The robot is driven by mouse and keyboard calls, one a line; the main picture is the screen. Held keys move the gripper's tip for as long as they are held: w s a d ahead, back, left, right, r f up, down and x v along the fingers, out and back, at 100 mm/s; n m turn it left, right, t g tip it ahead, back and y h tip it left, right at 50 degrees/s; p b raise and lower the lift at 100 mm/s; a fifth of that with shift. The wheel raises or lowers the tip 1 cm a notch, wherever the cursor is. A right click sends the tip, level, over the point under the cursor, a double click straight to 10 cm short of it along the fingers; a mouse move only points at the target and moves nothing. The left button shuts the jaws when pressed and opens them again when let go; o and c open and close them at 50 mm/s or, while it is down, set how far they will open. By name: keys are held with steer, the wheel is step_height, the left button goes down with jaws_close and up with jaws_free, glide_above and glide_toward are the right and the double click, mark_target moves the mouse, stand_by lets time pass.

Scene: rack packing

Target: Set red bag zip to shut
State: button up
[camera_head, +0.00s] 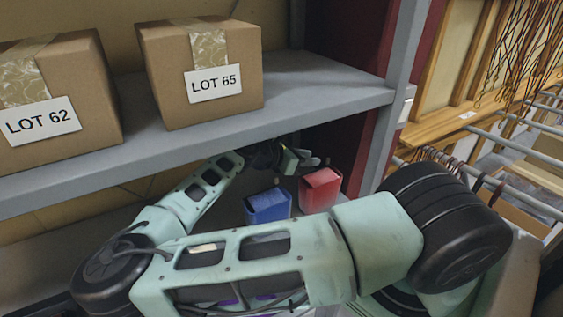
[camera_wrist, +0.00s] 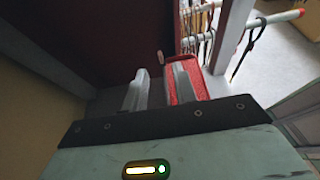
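The red bag (camera_head: 320,192) is a small boxy bag standing on the lower shelf, to the right of the blue bag. A small tan tab (camera_head: 328,161) shows at its top edge; I take it for the zip pull but cannot be sure. My gripper (camera_head: 303,159) is just above and behind the red bag's top. In the wrist view my gripper (camera_wrist: 165,90) has its two pale fingers apart, with nothing clearly between them. The red bag (camera_wrist: 184,66) shows behind and around the right finger. A small tan knob (camera_wrist: 161,57) stands just left of it. Whether the zip is open cannot be seen.
The blue bag (camera_head: 268,205) stands close to the left of the red bag. A grey shelf (camera_head: 310,85) with cartons LOT 65 (camera_head: 202,75) and LOT 62 (camera_head: 60,95) hangs over my arm. A grey post (camera_head: 385,120) and dark red panel are on the right.

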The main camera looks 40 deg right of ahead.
steer(key=b+v, duration=0.2)
steer(key=v, duration=0.7)
steer(key=shift+w+a+r, duration=0.1)
steer(key=shift+a, duration=0.3)
